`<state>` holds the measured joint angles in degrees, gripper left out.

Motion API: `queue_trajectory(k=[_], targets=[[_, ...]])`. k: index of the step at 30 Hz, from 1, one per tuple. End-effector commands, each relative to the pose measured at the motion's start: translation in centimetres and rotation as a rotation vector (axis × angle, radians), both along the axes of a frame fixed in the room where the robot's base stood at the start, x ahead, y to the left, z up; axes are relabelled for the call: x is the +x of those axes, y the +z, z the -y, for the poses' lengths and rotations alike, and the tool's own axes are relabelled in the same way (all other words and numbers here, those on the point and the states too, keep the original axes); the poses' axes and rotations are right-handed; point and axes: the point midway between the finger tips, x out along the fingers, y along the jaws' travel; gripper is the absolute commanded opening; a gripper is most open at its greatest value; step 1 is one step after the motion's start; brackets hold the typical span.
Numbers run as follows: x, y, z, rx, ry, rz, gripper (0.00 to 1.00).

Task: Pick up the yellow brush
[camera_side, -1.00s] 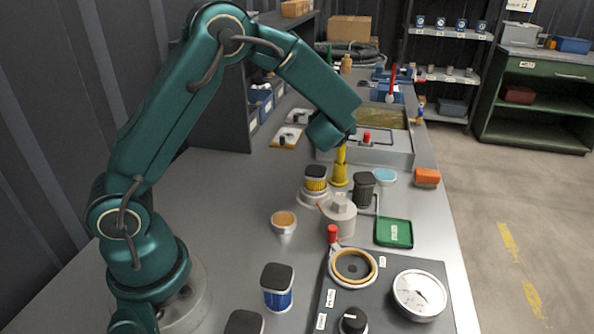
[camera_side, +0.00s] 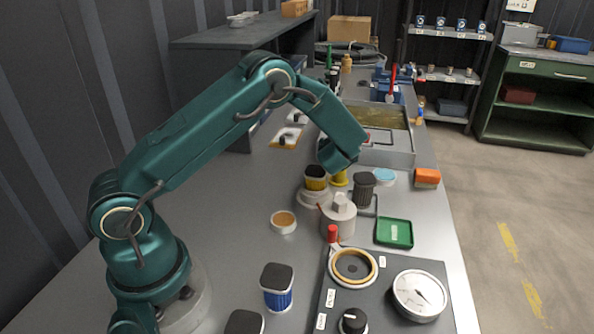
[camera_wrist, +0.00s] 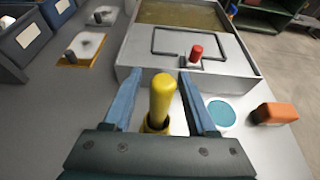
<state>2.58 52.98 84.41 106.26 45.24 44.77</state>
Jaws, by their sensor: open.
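The yellow brush (camera_wrist: 161,100) stands upright in the wrist view, its rounded handle end pointing up at the camera. My gripper (camera_wrist: 160,78) is open, with one blue finger on each side of the handle and a gap on both sides. In the side view only the lower part of the yellow brush (camera_side: 340,179) shows, under my gripper (camera_side: 343,165). The brush's top and my fingertips are hidden or too small to make out there.
A grey-walled tray (camera_wrist: 250,75) with a red-topped knob (camera_wrist: 196,53) lies just beyond. A turquoise disc (camera_wrist: 221,113) and an orange block (camera_wrist: 274,113) are to the right. A black-and-yellow jar (camera_side: 316,178) and a dark canister (camera_side: 363,188) stand close beside the brush.

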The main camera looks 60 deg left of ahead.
Motion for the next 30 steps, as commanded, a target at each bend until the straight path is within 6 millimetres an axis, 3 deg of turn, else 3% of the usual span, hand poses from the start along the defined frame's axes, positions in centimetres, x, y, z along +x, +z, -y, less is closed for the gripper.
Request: queue_trajectory(k=[4, 5, 9, 20, 26, 30], targets=[[0.0, 0.0, 0.0, 0.000, 0.000, 0.000, 0.57], [0.0, 0.0, 0.0, 0.000, 0.000, 0.000, 0.50], [0.0, 0.0, 0.0, 0.000, 0.000, 0.000, 0.00], [0.0, 0.3, 0.0, 0.000, 0.000, 0.001, 0.00], [0.0, 2.9, 0.0, -0.001, 0.001, 0.008, 0.00], [0.0, 5.7, 0.0, -0.002, 0.001, 0.010, 0.00]])
